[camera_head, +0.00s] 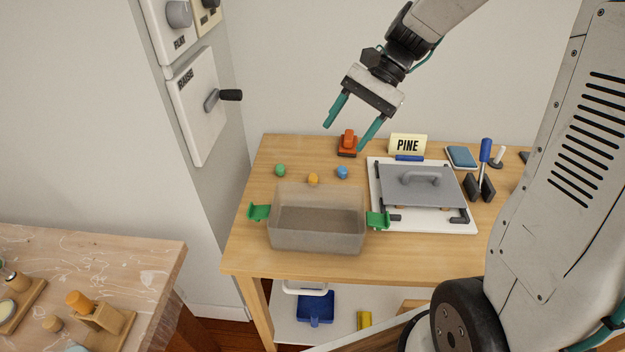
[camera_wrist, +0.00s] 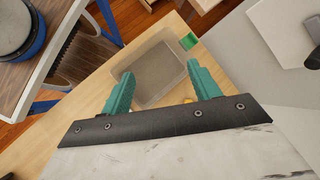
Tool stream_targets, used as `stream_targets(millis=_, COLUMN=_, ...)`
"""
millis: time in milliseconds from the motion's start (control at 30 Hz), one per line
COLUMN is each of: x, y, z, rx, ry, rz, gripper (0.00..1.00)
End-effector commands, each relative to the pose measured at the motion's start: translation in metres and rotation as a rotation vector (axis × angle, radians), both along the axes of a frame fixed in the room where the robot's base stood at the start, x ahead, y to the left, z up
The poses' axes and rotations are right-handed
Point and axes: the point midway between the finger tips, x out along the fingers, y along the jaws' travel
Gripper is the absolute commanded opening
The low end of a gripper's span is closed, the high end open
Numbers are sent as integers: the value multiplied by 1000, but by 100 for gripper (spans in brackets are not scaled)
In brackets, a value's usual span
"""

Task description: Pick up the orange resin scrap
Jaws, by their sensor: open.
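The orange resin scrap (camera_head: 312,179) is a small rounded lump on the wooden table, just behind the translucent bin (camera_head: 316,240). A green scrap (camera_head: 280,170) lies to its left and a blue scrap (camera_head: 342,172) to its right. My gripper (camera_head: 347,135) is open and empty, in the air above the back of the table, up and to the right of the orange scrap in the head view. In the wrist view my open gripper (camera_wrist: 159,75) has the bin (camera_wrist: 158,72) beyond its teal fingers. A small orange bit (camera_wrist: 187,100) shows by the right finger, mostly hidden.
The bin has green side handles (camera_head: 259,212). To its right is a white board (camera_head: 383,170) with a grey handled plate (camera_head: 415,186). A marbled bench (camera_head: 120,262) is at left.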

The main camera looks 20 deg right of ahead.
Motion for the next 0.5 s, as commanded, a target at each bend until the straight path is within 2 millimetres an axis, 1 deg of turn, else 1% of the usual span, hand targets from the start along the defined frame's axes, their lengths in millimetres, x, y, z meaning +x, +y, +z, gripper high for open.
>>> stream_targets(millis=33, x=18, y=-5, z=-14, rx=43, ry=50, rz=-60, gripper=61)
stream_targets(millis=100, x=42, y=-10, z=-32, rx=103, ry=111, rz=-145, gripper=61)
stream_targets(millis=167, x=62, y=-16, z=-48, rx=156, ry=163, rz=-218, gripper=61)
stream_targets(millis=200, x=75, y=-21, z=-60, rx=190, ry=198, rz=-265, gripper=61)
stream_targets(millis=300, x=104, y=-33, z=-90, rx=271, ry=279, rz=-381, gripper=61)
stream_targets(millis=400, x=126, y=-45, z=-118, rx=339, ry=346, rz=-477, gripper=61)
stream_targets(millis=500, x=141, y=-55, z=-139, rx=390, ry=396, rz=-549, gripper=61)
